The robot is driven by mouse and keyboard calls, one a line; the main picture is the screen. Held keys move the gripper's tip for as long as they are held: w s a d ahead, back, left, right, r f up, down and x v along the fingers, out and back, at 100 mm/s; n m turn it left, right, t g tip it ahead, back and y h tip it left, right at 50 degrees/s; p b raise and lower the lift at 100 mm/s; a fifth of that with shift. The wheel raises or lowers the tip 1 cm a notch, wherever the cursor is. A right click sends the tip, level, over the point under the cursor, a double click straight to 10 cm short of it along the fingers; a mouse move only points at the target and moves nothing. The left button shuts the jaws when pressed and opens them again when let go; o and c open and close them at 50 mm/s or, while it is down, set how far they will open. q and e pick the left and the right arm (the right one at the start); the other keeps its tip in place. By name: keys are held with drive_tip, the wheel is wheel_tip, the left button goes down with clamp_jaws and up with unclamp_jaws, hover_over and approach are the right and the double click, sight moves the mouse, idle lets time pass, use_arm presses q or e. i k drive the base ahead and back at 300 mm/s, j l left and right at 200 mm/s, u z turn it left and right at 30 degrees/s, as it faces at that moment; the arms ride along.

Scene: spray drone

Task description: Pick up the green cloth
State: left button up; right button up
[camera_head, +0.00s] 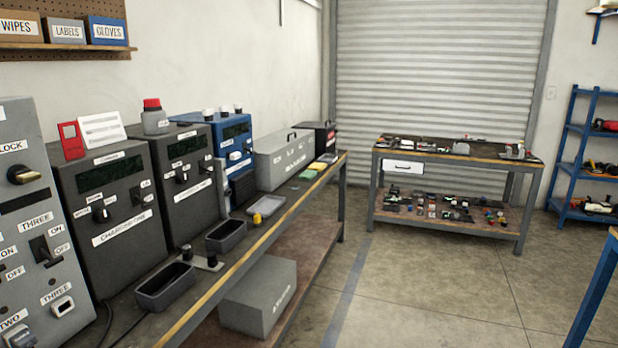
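A small flat green piece (308,174), which looks like the green cloth, lies on the long workbench (290,203) near its far end. It is just in front of a yellow flat piece (318,166), with a blue one (328,158) behind that. The green piece is to the right of a grey lidded box (285,158), close to the bench's front edge. It is small and far off, so its folds cannot be made out. Neither of my grippers is in view.
Labelled machines line the wall side of the bench. Dark open trays (165,286) and a yellow item (267,205) lie nearer. A grey box (258,295) sits on the lower shelf. A second table (462,158) and blue shelving (575,140) stand beyond. The floor (440,275) between is clear.

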sight(308, 175)
drive_tip(key=i+l+z, duration=0.3)
drive_tip(key=i, duration=0.65)
drive_tip(key=i+z, duration=0.3)
drive_tip(key=i, duration=0.65)
drive_tip(key=i+u, duration=0.1)
drive_tip(key=i, duration=0.6)
drive_tip(key=i+l, duration=0.15)
drive_tip(key=i, duration=0.55)
drive_tip(key=i+l+u, duration=0.15)
drive_tip(key=i+u, duration=0.35)
drive_tip(key=i+l+u, duration=0.25)
drive_tip(key=i+u, duration=0.2)
